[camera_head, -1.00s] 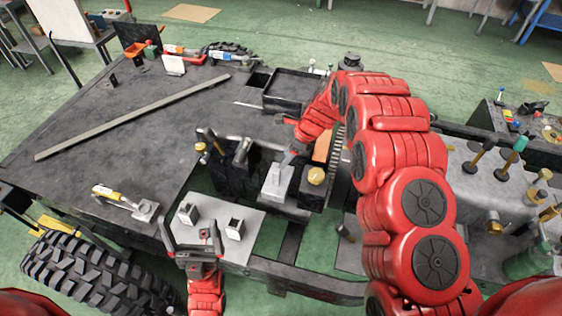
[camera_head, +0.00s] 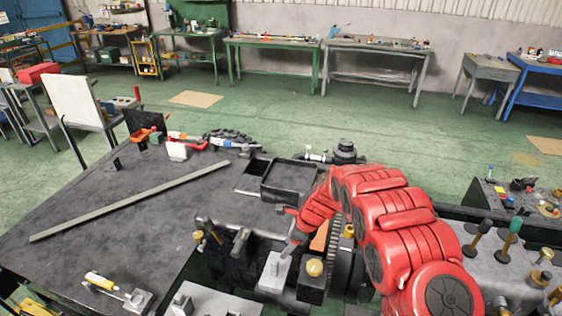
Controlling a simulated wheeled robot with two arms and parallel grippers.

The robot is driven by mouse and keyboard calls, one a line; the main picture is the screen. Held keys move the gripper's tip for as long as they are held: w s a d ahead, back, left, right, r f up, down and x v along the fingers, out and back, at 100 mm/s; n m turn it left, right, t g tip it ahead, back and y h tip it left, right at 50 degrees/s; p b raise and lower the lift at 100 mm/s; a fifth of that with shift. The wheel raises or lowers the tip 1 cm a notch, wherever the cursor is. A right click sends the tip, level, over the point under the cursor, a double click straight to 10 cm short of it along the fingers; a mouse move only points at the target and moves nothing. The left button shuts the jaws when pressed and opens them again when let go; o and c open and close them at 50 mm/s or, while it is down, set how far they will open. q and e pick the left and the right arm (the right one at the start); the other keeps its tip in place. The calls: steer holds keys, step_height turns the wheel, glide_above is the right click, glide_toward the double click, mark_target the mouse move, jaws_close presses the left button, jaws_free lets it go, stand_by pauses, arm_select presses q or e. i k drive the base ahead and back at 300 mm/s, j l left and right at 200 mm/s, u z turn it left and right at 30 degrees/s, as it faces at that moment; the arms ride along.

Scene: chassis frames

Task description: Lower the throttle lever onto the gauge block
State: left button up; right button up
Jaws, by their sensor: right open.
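My right gripper (camera_head: 292,232) is open in the middle of the chassis, pointing down from the red right arm, near a pale grey metal block (camera_head: 274,270). I cannot tell if it touches anything. Dark lever-like parts (camera_head: 240,243) stand on a black block left of the gripper. Which one is the throttle lever I cannot tell. The pale block may be the gauge block, but this is unclear. My left gripper is out of view.
A brass-topped dark block (camera_head: 314,267) and a toothed wheel (camera_head: 335,232) crowd the gripper's right side. A long grey bar (camera_head: 130,200) lies across the dark deck (camera_head: 70,237). A black open tray (camera_head: 290,182) sits behind. A grey bench with knobbed tools (camera_head: 480,262) stands right.

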mark_target(237, 253)
steer(key=k+j, duration=0.25)
steer(key=k, duration=0.2)
steer(key=k+j, duration=0.2)
steer(key=k, duration=0.3)
